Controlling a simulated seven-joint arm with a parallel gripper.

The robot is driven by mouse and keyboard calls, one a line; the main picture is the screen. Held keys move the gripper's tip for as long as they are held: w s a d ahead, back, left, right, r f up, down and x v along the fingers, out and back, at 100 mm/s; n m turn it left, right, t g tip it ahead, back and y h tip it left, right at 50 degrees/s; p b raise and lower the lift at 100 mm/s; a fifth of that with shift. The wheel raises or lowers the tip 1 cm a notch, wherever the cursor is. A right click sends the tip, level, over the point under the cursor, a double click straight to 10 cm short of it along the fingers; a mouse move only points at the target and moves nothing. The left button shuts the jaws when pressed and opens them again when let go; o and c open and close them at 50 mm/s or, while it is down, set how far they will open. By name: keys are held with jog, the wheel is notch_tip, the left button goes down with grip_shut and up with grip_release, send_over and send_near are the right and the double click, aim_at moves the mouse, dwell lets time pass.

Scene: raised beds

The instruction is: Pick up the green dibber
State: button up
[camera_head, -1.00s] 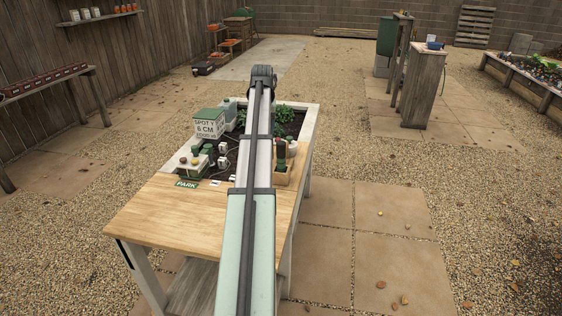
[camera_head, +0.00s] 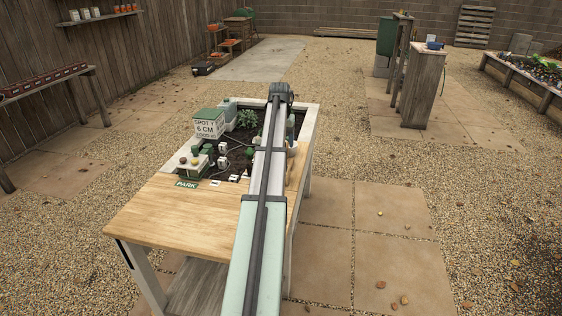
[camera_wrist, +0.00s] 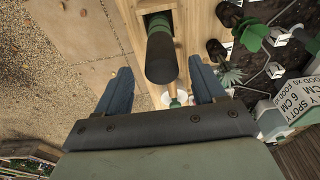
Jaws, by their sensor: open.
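In the wrist view a tool with a thick dark round handle (camera_wrist: 161,58) stands in a pale wooden holder (camera_wrist: 194,25), with green showing around its base; I take it for the green dibber. A second tool with a wooden shaft and green parts (camera_wrist: 173,88) shows below it in the picture. My gripper (camera_wrist: 160,66) is open, with one blue-grey finger on each side of the dark handle in the picture. I see no contact, and the depth gap is unclear. In the head view my arm hides most of the holder.
A green PARK label (camera_head: 187,184) lies at the bare wooden worktop (camera_head: 190,215). Paving and gravel are open to the right.

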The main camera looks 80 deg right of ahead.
jog(key=shift+w+d+f, duration=0.1)
jog(key=shift+f, duration=1.25)
jog(key=shift+d+f, duration=0.1)
jog(key=shift+f, duration=1.2)
jog(key=shift+c, duration=0.4)
jog(key=c, duration=1.2)
